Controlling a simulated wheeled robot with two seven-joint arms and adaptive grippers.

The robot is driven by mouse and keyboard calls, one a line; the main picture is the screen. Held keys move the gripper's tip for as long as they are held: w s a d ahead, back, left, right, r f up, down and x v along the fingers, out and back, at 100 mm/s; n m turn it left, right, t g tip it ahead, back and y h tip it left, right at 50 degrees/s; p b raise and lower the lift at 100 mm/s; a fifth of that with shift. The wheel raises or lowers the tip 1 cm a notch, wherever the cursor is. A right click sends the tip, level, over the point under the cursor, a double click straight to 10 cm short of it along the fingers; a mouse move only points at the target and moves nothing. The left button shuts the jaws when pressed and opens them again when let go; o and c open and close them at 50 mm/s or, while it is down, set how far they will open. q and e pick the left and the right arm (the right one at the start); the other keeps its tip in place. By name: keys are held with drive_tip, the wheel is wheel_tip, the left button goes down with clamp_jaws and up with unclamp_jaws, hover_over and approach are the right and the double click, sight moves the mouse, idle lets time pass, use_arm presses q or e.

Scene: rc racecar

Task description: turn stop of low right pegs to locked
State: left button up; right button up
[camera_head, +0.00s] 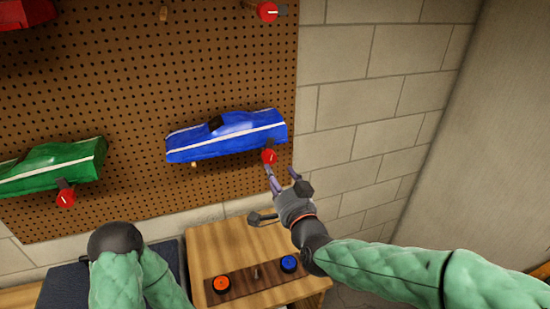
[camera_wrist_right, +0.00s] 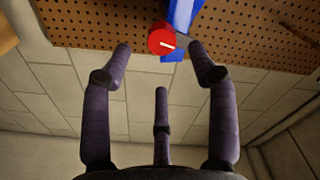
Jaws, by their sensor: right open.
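The low right pegs hold a blue car with a white stripe (camera_head: 230,135) on the pegboard. Its red round stop (camera_head: 269,156) sits under the car's right end, and a small wooden peg (camera_head: 193,164) shows under its left part. The stop also shows in the right wrist view (camera_wrist_right: 162,40), with a pale slanted mark on its face. My right gripper (camera_head: 281,171) is open just below the stop, its fingers spread toward it. In the wrist view the two outer fingertips lie to either side of the stop; contact cannot be told. My left gripper is out of view.
A green car (camera_head: 50,165) with its own red stop (camera_head: 65,198) hangs at left on the pegboard (camera_head: 130,100). Another red stop (camera_head: 267,11) is at the top. Below stands a wooden cabinet (camera_head: 215,250) with orange (camera_head: 222,284) and blue (camera_head: 289,263) buttons.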

sight(269, 162)
drive_tip(key=x, duration=0.8)
drive_tip(key=shift+w+a+f, duration=0.1)
drive_tip(key=shift+w, duration=0.15)
